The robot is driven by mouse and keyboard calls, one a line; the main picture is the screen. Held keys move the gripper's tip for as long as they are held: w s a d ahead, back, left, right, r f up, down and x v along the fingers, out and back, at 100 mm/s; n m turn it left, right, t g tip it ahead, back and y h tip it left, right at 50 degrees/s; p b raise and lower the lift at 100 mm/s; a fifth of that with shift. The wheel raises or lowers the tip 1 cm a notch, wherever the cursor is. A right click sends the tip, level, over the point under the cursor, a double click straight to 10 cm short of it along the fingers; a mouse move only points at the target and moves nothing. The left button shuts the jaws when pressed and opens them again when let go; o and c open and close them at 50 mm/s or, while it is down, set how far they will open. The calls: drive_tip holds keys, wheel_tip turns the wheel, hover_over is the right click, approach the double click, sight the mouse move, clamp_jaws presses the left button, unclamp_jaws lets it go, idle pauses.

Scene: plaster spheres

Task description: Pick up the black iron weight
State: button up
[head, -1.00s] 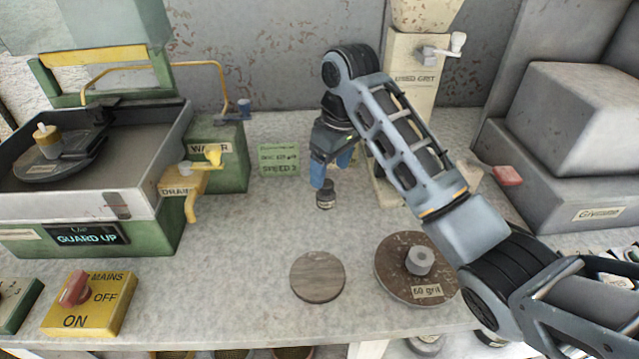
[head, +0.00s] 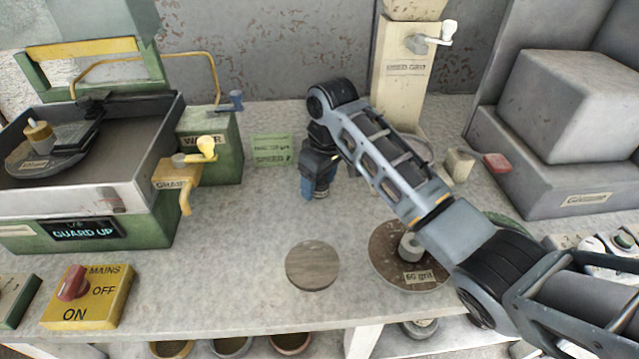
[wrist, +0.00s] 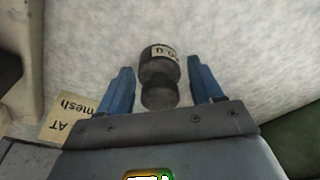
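The black iron weight (wrist: 160,68) is a small dark cylinder with a narrower knob and a pale label. In the wrist view it lies between the two blue fingers of my gripper (wrist: 164,82), with a gap on each side. In the head view my gripper (head: 313,193) points down at the bench left of centre, and its fingers hide most of the weight. My gripper is open around the weight and does not visibly touch it.
A round grey disc (head: 312,265) and a brown 60 grit plate (head: 385,262) lie nearer the bench front. The green machine (head: 90,210) stands left, the grit dispenser (head: 400,75) behind right, and a grey block (head: 560,150) far right.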

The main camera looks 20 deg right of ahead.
clamp_jaws()
drive_tip(key=shift+r, duration=0.1)
idle(0.3)
drive_tip(key=shift+r, duration=0.15)
